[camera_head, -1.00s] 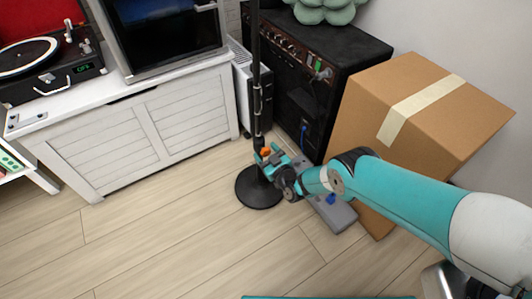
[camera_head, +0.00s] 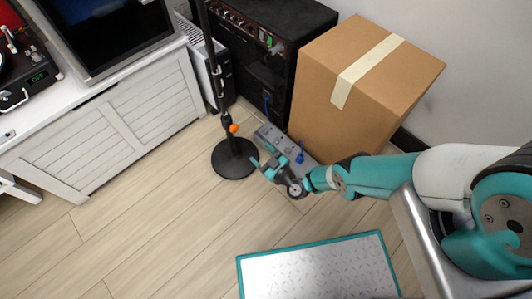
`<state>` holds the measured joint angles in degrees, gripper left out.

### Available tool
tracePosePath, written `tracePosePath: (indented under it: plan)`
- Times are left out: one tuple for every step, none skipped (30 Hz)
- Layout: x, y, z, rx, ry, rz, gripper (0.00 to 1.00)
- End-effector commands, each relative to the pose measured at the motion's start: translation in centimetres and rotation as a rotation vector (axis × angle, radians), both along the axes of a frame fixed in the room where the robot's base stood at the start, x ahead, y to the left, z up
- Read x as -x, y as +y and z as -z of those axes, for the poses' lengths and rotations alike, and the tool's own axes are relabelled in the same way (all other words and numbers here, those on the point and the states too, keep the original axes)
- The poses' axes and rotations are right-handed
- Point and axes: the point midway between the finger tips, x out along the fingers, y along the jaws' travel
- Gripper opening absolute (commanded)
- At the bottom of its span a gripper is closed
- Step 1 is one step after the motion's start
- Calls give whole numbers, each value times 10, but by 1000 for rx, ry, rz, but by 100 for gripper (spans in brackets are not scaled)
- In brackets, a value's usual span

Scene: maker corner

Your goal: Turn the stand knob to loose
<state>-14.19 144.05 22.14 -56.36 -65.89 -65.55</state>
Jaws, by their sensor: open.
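The black stand (camera_head: 215,75) rises upright from a round black base (camera_head: 229,165) on the floor. Its orange knob (camera_head: 234,128) sticks out from the right side of the pole, low above the base. The knob is too small here to tell whether it is set loose or tight. My gripper (camera_head: 266,160) is open and empty, to the right of and below the knob in the picture, clear of it. No part of my gripper hides the knob.
A grey pedal board (camera_head: 270,138) with a blue part lies just behind my gripper. A cardboard box (camera_head: 330,115) and a black amplifier (camera_head: 285,70) stand behind. A white cabinet (camera_head: 125,125) is at left. A teal-edged metal plate (camera_head: 315,268) is in front. Floor at front left is clear.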

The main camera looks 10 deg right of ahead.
Motion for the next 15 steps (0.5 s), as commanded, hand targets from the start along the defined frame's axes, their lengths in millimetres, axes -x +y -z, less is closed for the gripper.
tracePosePath:
  plan:
    - [6, -5, -2, 0, 0, 3, 66]
    - [9, -7, -1, -1, 1, 2, 66]
    - [11, -9, -1, 0, 0, 2, 66]
    - [13, -10, -1, 1, -1, 2, 66]
    - [15, -11, 0, 0, 0, 2, 66]
    - [16, -12, 0, 0, 0, 1, 66]
    - [17, -12, 0, 0, 0, 1, 66]
    - [17, -12, 0, -1, -1, 1, 66]
    - [18, -12, 0, -1, -1, 1, 66]
    - [18, -12, 0, -1, -1, 0, 66]
    - [18, -12, 0, -1, -1, 0, 66]
    - [18, -12, 1, -1, -1, 0, 66]
    - [18, -12, 1, -1, -1, 0, 66]
    - [18, -12, 1, -1, -1, 0, 66]
    - [18, -12, 1, -1, -1, 0, 66]
